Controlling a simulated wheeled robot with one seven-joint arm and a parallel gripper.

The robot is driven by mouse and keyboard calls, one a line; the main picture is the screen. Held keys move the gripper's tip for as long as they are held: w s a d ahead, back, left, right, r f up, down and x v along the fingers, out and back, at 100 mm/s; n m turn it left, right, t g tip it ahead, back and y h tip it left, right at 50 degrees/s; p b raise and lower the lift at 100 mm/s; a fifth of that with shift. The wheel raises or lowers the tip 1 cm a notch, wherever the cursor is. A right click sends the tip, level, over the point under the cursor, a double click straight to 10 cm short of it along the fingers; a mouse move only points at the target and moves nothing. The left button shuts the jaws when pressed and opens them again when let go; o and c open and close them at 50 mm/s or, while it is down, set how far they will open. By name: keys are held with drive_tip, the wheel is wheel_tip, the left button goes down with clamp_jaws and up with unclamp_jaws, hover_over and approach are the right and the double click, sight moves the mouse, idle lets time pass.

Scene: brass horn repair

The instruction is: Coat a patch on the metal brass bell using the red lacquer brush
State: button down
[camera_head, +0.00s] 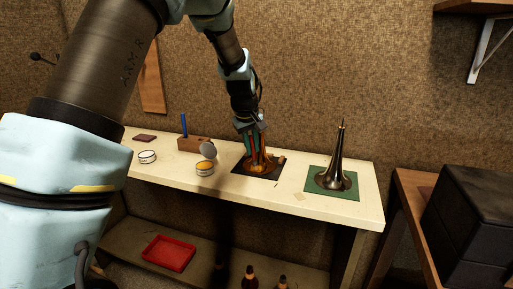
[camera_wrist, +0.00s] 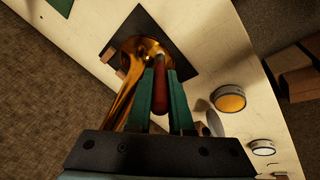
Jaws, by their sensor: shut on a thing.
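The brass bell (camera_head: 264,167) stands on a dark mat on the white bench, partly hidden behind my gripper. In the wrist view its golden, shiny body (camera_wrist: 126,98) lies left of and beyond my fingers. My gripper (camera_head: 251,134), with green fingers, is above the bell. In the wrist view my gripper (camera_wrist: 161,76) is shut on the red lacquer brush (camera_wrist: 160,92), whose red handle lies between the fingers. The brush's tip points down toward the bell. I cannot tell whether it touches the metal.
An open tin of amber lacquer (camera_head: 205,168) stands left of the dark mat (camera_head: 240,167). A whitish tin (camera_head: 148,157) and a wooden holder (camera_head: 190,144) with a blue-handled tool are further left.

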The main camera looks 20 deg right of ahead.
drive_tip(key=shift+s+d+p, duration=0.6)
drive_tip(key=shift+s+d, duration=0.4)
drive_tip(key=shift+d, duration=0.1)
idle(0.6)
drive_tip(key=shift+r, duration=0.1)
drive_tip(key=shift+s+a+r+p, duration=0.4)
drive_tip(key=shift+s+a+r, duration=0.05)
drive_tip(key=shift+r, duration=0.3)
drive_tip(key=shift+s+a+r+p, duration=0.4)
drive_tip(key=shift+s+r+p, duration=0.1)
drive_tip(key=shift+r, duration=0.3)
drive_tip(key=shift+s+a+r+p, duration=0.35)
drive_tip(key=shift+s+a+r, duration=0.1)
drive_tip(key=shift+r, duration=0.3)
drive_tip(key=shift+s+a+r+p, duration=0.35)
drive_tip(key=shift+r+p, duration=0.05)
drive_tip(key=shift+r, duration=0.2)
drive_tip(key=shift+s+a+r+p, duration=0.3)
drive_tip(key=shift+s+r+p, duration=0.05)
drive_tip(key=shift+r, duration=0.2)
